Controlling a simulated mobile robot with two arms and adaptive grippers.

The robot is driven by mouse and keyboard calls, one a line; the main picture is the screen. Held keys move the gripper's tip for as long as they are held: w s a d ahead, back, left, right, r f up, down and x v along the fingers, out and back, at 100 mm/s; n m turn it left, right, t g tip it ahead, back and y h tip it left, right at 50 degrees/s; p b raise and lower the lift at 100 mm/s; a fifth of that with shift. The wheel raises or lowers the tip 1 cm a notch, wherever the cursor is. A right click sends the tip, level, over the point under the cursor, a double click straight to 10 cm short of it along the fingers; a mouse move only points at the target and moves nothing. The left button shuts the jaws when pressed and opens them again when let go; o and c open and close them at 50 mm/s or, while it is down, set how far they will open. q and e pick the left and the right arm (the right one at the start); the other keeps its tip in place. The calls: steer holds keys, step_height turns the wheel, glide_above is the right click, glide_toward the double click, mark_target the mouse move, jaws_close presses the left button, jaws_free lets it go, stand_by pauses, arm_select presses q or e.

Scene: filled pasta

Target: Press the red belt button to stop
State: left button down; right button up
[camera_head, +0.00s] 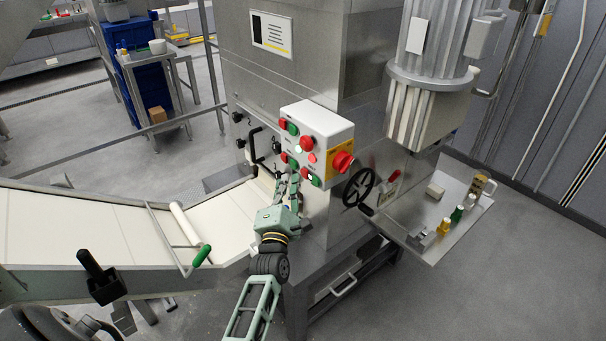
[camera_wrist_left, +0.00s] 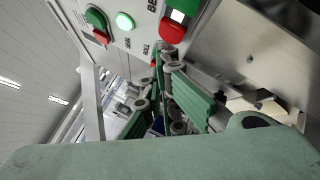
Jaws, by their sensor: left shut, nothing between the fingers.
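The white control box (camera_head: 332,127) on the steel machine carries several red and green buttons. The red button of the lower right pair (camera_head: 305,172) sits beside a green one (camera_head: 317,182). In the left wrist view a red button (camera_wrist_left: 172,31) lies beside a green one, near a partly cut-off label starting "BE". My left gripper (camera_head: 289,182) is shut and empty, its fingertips close to the lower buttons. In the left wrist view its fingertips (camera_wrist_left: 167,54) are just below that red button; I cannot tell whether they touch it. My right gripper is not in view.
A large red knob on a yellow plate (camera_head: 341,161) projects at the box's right. A black handwheel (camera_head: 358,187) is below it. The pale conveyor belt (camera_head: 100,228) runs left. A steel shelf (camera_head: 462,231) with small bottles stands right.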

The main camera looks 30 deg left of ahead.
arm_select(q)
steer(key=shift+w+d, duration=0.15)
steer(key=shift+w, duration=0.15)
steer(key=shift+w+d+b, duration=0.15)
steer(key=shift+w+b, duration=0.15)
steer(key=shift+w, duration=0.05)
stand_by(0.6)
steer(key=shift+s, duration=0.1)
stand_by(0.3)
steer(key=shift+s+a+p, duration=0.3)
steer(key=shift+s, duration=0.4)
steer(key=s, duration=0.1)
steer(key=s+a+p, duration=0.1)
steer(key=s, duration=0.1)
steer(key=s+a, duration=0.1)
steer(key=shift+s, duration=0.3)
stand_by(0.5)
